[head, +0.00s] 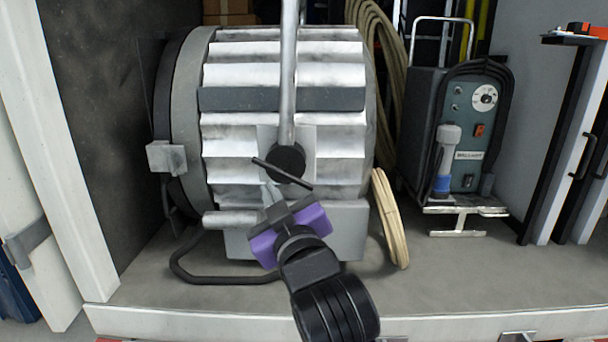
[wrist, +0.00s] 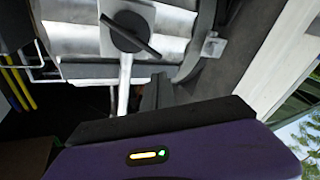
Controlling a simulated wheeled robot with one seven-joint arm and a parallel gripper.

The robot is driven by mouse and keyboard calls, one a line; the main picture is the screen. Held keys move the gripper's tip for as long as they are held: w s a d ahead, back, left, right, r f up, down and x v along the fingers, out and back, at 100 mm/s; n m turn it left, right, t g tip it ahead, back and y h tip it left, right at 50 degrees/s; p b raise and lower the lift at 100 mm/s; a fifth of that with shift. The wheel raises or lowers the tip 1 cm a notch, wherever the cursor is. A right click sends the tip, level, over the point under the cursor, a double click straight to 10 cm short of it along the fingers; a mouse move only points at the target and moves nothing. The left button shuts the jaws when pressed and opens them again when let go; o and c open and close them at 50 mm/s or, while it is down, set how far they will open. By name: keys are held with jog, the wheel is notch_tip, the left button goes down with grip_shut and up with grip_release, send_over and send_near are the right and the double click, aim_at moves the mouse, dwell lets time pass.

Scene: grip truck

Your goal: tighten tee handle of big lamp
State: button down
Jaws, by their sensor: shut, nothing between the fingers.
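The big lamp (head: 285,75) is a silver ribbed drum on the truck bed in the head view. Its tee handle (head: 282,173) is a thin black bar on a round black hub, slanting down to the right. It also shows in the wrist view (wrist: 131,33), near the top. My purple-bodied gripper (head: 272,194) is just below the tee handle, tilted, with its fingers pointing up at the lamp. The fingers look shut and empty. In the wrist view the fingers (wrist: 157,92) are dark, below and right of the handle. I cannot tell whether they touch the lamp.
A grey metal pole (head: 288,70) runs up from the handle's hub. A coiled tan cable (head: 389,220) leans right of the lamp. A dark control box (head: 468,130) stands farther right. A black tube (head: 225,278) curves below the lamp. The bed in front is mostly clear.

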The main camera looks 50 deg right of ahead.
aim_at(284, 170)
jog(key=s+d+r+m+g+h, duration=0.2)
jog(key=s+d+m+g+h, duration=0.3)
jog(key=m, duration=0.9)
jog(key=w+d+f+p, duration=0.3)
jog(key=w+d+f, duration=0.1)
jog(key=w+d, duration=0.3)
jog(key=shift+w+d+f+m+y+p, duration=0.2)
jog(key=shift+w+m+y+p, duration=0.1)
jog(key=shift+m+y, duration=0.1)
